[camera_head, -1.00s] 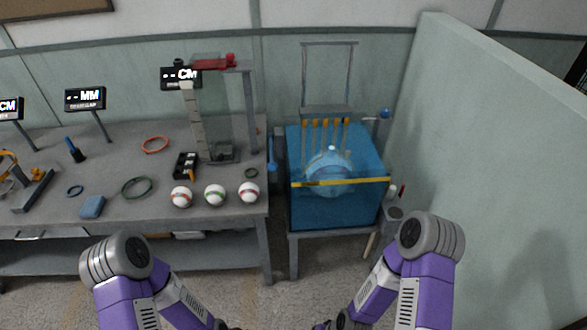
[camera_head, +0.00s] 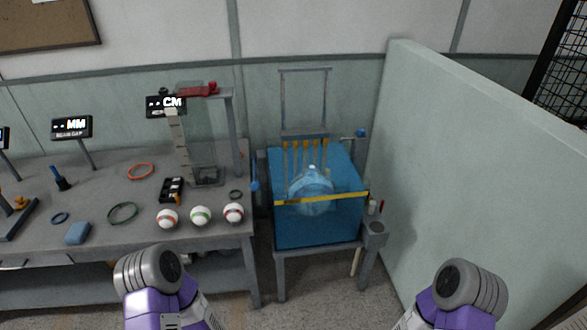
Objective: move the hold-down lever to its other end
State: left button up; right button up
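A blue water-filled tank (camera_head: 318,225) stands on a grey stand right of the bench, with a clear dome (camera_head: 311,190) in it and a yellow bar (camera_head: 322,198) across its front. A thin rod with a blue knob (camera_head: 361,132) sticks out at its back right. A blue handle (camera_head: 255,185) sits at its left, by the bench edge. I cannot tell for sure which of these is the hold-down lever. Both my grippers are out of view; only my arm links show along the bottom edge, well short of the tank.
The grey bench (camera_head: 105,235) at left carries balls, rings, a clear upright gauge with a red clamp (camera_head: 197,90) and small displays. A pale green partition (camera_head: 455,190) stands close on the right. The floor (camera_head: 315,300) before the tank is open.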

aim_at(254, 185)
jog(key=i, duration=1)
jog(key=u, duration=0.4)
